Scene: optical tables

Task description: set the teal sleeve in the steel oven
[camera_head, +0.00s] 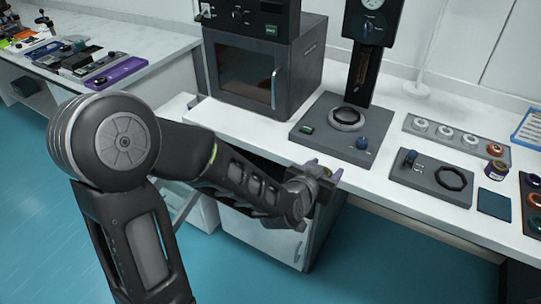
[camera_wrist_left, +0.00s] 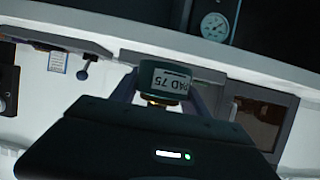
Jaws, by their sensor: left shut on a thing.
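My left gripper (camera_head: 325,172) reaches over the front edge of the bench, below and right of the steel oven. In the left wrist view it is shut on the teal sleeve (camera_wrist_left: 170,84), a short dark-teal ring with a pale label reading "PAD 75", upside down in that view. The sleeve cannot be made out in the head view. The steel oven (camera_head: 310,80) is a grey box at the back left of the bench, with a dark window and an upright handle; its door looks shut. It also seems to show in the left wrist view (camera_wrist_left: 223,96). My right gripper is not in view.
A dial-gauge press (camera_head: 325,110) stands right of the oven. Further right are a grey rack (camera_head: 450,138) with several rings, a grey fixture plate (camera_head: 425,190), a purple jar (camera_head: 495,171) and a dark blue pad (camera_head: 494,204). Bench space before the oven is clear.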

